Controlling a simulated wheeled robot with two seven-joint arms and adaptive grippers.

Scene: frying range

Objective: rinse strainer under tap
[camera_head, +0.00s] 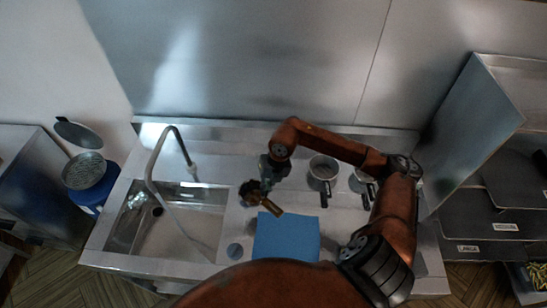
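A steel sink (125,232) is set into the counter on the left, with a tall, curved tap (150,170) over it. My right gripper (265,184) points down over the counter right of the sink. A small dark, round item with a brownish handle (270,208) is at its fingertips; it may be the strainer, but its shape is partly hidden. I cannot tell whether the fingers are closed on it. Two round metal vessels with dark handles stand to the right, one nearer (323,168) and one partly behind my arm (359,184). My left gripper is out of view.
A blue cloth (287,238) lies on the counter in front of the gripper. A blue bucket (96,194) with a round mesh-like top stands left of the sink. A steel wall (240,60) closes the back. Shelves with dark trays (470,225) stand at the right.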

